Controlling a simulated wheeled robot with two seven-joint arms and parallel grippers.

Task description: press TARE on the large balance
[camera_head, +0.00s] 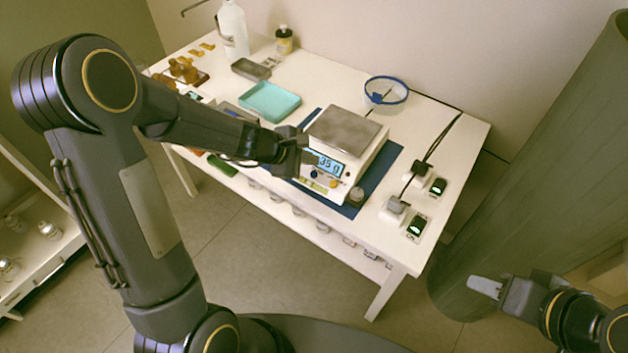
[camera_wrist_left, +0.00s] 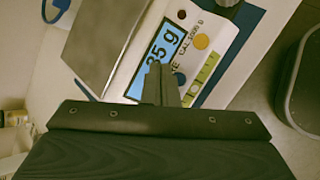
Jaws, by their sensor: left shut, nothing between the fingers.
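The large balance (camera_head: 367,160) stands on the white table with a bare grey pan (camera_head: 343,130) and a lit blue display (camera_head: 328,164) ending in "35 g". The wrist view shows the display (camera_wrist_left: 156,62), a round yellow button (camera_wrist_left: 202,41) and panel print, including "CAL 5000 g" and a label ending in "RE". My left gripper (camera_head: 306,157) is shut and empty at the panel's left side. Its fingertips (camera_wrist_left: 160,72) cover part of the panel; whether they touch it I cannot tell. My right gripper (camera_head: 487,287) hangs off the table at lower right; its jaw gap is unclear.
A blue mat (camera_head: 378,186) lies under the balance. Two small devices with green displays (camera_head: 417,226) and black cables stand to its right. A blue-rimmed sieve (camera_head: 386,88) is behind it. A teal tray (camera_head: 269,101) and a white bottle (camera_head: 232,28) stand to the left.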

